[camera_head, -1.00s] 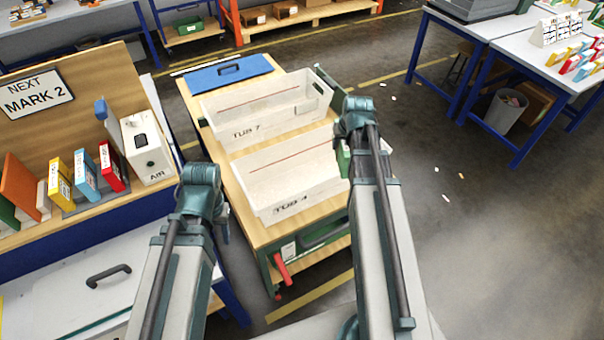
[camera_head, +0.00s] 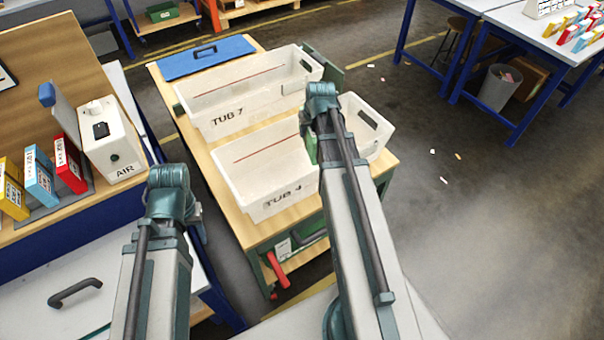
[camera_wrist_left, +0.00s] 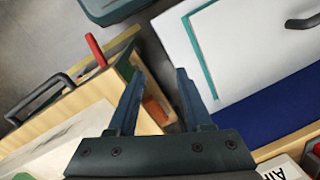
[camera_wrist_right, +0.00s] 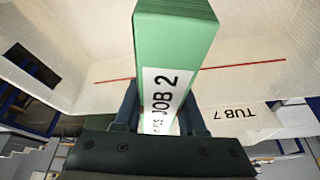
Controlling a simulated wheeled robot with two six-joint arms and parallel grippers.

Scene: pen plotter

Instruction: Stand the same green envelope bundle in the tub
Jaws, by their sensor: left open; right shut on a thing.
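The green envelope bundle (camera_head: 311,149) is mostly hidden behind my right arm in the head view. In the right wrist view the bundle (camera_wrist_right: 175,45) has a white JOB 2 label, and my right gripper (camera_wrist_right: 160,98) is shut on it. It appears over the white tub marked TUB 4 (camera_head: 250,207); its height above the floor of the tub is unclear. A second white tub, TUB 7 (camera_head: 205,125), stands behind. My left gripper (camera_wrist_left: 160,75) is open and empty, left of the cart in the head view (camera_head: 199,222).
Both tubs stand on a wooden-topped cart (camera_head: 215,165) with a blue case (camera_head: 190,64) at its far end. A bench at left holds the AIR box (camera_head: 112,145) and several coloured upright items. Floor right of the cart is clear except small scraps.

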